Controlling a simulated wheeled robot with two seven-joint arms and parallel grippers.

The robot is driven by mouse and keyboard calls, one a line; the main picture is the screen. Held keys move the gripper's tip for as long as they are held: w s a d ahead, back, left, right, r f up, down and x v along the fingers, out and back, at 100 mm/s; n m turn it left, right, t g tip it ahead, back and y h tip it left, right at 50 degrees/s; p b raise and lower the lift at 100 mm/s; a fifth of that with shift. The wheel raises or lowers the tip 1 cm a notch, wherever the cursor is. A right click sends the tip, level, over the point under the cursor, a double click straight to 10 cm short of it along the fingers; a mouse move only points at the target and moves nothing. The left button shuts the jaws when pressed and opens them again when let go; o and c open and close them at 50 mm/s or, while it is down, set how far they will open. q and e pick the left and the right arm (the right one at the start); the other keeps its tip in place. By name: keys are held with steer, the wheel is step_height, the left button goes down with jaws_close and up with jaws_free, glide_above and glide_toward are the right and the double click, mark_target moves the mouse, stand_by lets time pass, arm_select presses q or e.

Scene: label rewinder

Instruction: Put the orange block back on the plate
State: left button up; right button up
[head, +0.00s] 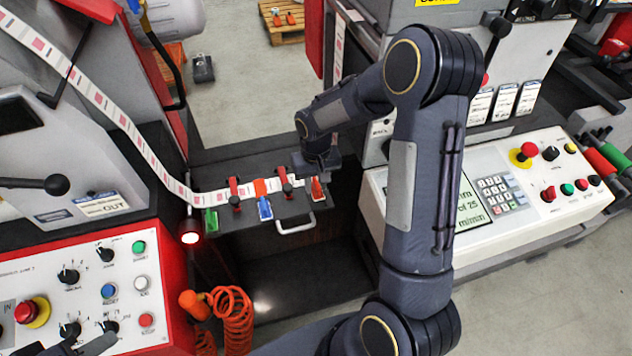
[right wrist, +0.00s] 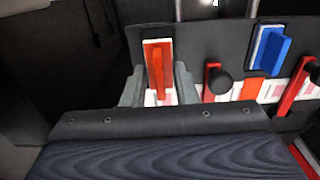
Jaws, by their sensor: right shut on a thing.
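The orange block (head: 317,190), with a raised grip bar and a pale edge, is at the right end of the dark plate (head: 240,221). My right gripper (head: 316,175) is shut on it from above. In the right wrist view the orange block (right wrist: 158,62) stands between the two grey fingers (right wrist: 158,92). I cannot tell whether its underside touches the plate. A dark part at the lower left edge of the head view looks like my left gripper (head: 95,346); its jaws are not clear.
A blue block (head: 265,209) and a green block (head: 211,221) lie along the plate's front. Two red clamps (head: 234,193) (head: 285,183) cross the label strip (head: 205,198). A metal handle (head: 296,226) juts from the plate's front. A control panel (head: 375,190) stands to the right.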

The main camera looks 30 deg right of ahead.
steer(key=shift+f, duration=0.15)
steer(key=shift+f+b, duration=0.75)
steer(key=shift+f, duration=0.25)
steer(key=shift+f+b, duration=0.25)
steer(key=shift+b, duration=0.25)
steer(key=o, duration=1.1)
steer(key=shift+r, duration=4)
